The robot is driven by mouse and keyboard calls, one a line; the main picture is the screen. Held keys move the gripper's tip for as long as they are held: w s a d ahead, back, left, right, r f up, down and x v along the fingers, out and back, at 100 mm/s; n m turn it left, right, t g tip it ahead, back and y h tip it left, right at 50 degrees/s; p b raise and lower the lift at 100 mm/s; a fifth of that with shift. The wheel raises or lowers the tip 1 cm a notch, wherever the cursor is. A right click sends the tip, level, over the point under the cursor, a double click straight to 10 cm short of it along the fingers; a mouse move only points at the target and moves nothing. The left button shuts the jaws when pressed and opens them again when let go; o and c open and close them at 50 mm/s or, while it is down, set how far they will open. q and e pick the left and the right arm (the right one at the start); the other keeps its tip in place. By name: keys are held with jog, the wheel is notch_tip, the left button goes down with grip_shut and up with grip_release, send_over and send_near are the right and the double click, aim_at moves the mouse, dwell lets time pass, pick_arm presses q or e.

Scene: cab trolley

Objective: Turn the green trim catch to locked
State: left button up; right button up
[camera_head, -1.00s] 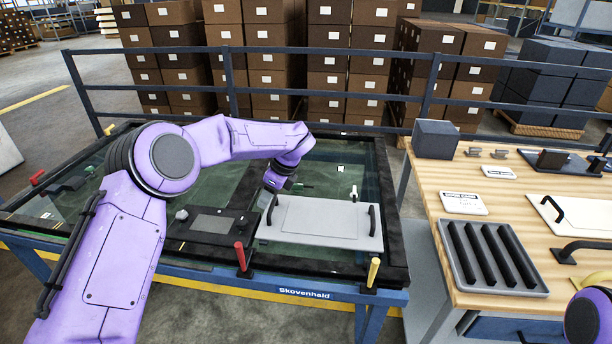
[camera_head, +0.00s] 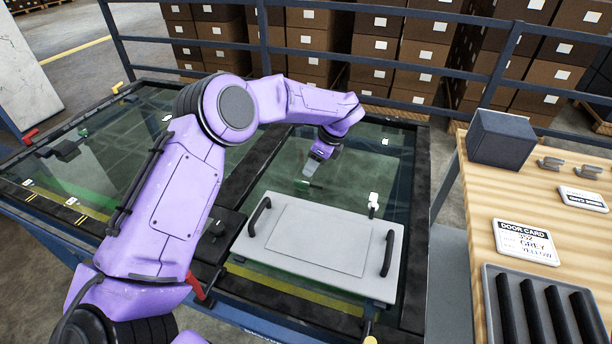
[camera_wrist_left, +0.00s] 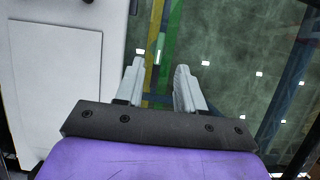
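My left gripper (camera_head: 311,168) reaches over the glass-like panel (camera_head: 345,165), behind the grey lid. In the left wrist view its two pale fingers (camera_wrist_left: 160,88) stand apart with nothing between them. I cannot make out the green trim catch for certain. A small dark, perhaps greenish, piece (camera_head: 303,186) lies just below the fingertips in the head view; its setting is too small to read. A small green piece (camera_head: 83,132) also shows at the far left of the panel. My right gripper is out of view.
A grey lid (camera_head: 315,245) with two black handles lies in front of the gripper, with a small white fitting (camera_head: 373,202) at its back right. Red levers (camera_head: 195,287) (camera_head: 30,135) stand on the frame. A wooden bench (camera_head: 470,220) stands at right; a blue railing (camera_head: 400,97) runs behind.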

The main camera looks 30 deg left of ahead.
aim_at(302, 181)
pick_arm(q)
jog(key=p+x, duration=0.1)
jog(key=x, duration=0.6)
jog(key=shift+p, duration=0.3)
jog(key=shift+s+a+f, duration=0.1)
jog(key=shift+a+f, duration=0.15)
jog(key=shift+f, duration=0.2)
grip_shut()
